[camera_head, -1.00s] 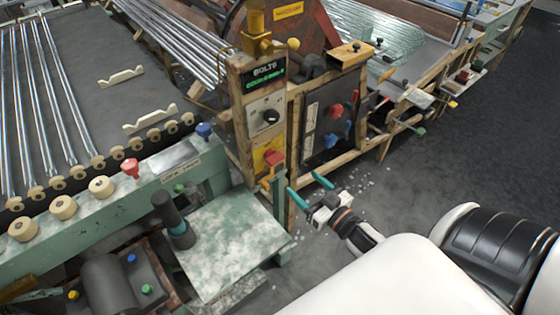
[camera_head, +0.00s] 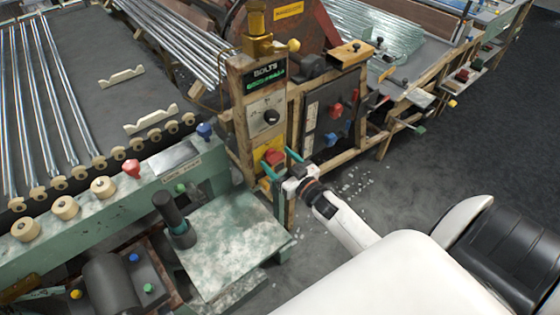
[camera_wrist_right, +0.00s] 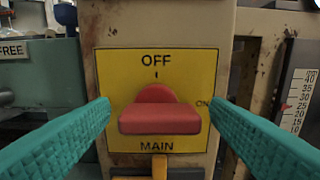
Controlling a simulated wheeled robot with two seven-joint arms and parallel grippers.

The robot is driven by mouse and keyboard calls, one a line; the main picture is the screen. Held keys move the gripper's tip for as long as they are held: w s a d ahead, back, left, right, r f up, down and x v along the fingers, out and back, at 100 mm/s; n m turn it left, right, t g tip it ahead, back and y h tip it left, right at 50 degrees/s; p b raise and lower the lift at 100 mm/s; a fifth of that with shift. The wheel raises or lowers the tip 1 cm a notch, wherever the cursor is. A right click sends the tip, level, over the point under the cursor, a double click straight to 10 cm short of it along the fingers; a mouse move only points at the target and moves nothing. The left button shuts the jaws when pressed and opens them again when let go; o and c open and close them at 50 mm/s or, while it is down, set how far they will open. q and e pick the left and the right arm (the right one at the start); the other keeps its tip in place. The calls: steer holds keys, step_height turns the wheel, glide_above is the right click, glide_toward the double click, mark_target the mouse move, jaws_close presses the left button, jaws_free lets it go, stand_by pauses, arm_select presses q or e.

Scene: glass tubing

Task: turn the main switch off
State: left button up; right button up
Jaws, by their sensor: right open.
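The main switch is a red knob (camera_wrist_right: 158,118) on a yellow plate (camera_wrist_right: 110,70) marked OFF at the top, ON at the right and MAIN below. Its grip bar lies level, across the plate, in line with the ON mark. In the head view the red knob (camera_head: 273,156) is on the front of the wooden post. My right gripper (camera_head: 280,165) is open in front of the switch, with teal fingers. In the right wrist view its fingertips (camera_wrist_right: 160,107) are to the left and right of the knob, with gaps between. My left gripper is not in view.
A dark panel (camera_head: 325,115) with red and blue knobs stands to the right. A green-and-white bench plate (camera_head: 230,240) is at the lower left. Open floor lies to the right.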

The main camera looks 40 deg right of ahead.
steer(key=c, duration=1)
steer(key=shift+n, duration=0.4)
steer(key=n, duration=0.4)
steer(key=shift+a, duration=0.1)
steer(key=n, duration=0.4)
steer(key=shift+a+n, duration=0.1)
steer(key=shift+n, duration=0.2)
steer(key=n+b, duration=0.1)
steer(key=n, duration=0.3)
steer(key=n+b, duration=0.1)
steer(key=n, duration=0.3)
steer(key=shift+a+f, duration=0.1)
steer(key=shift+a, duration=0.05)
steer(key=shift+n, duration=0.5)
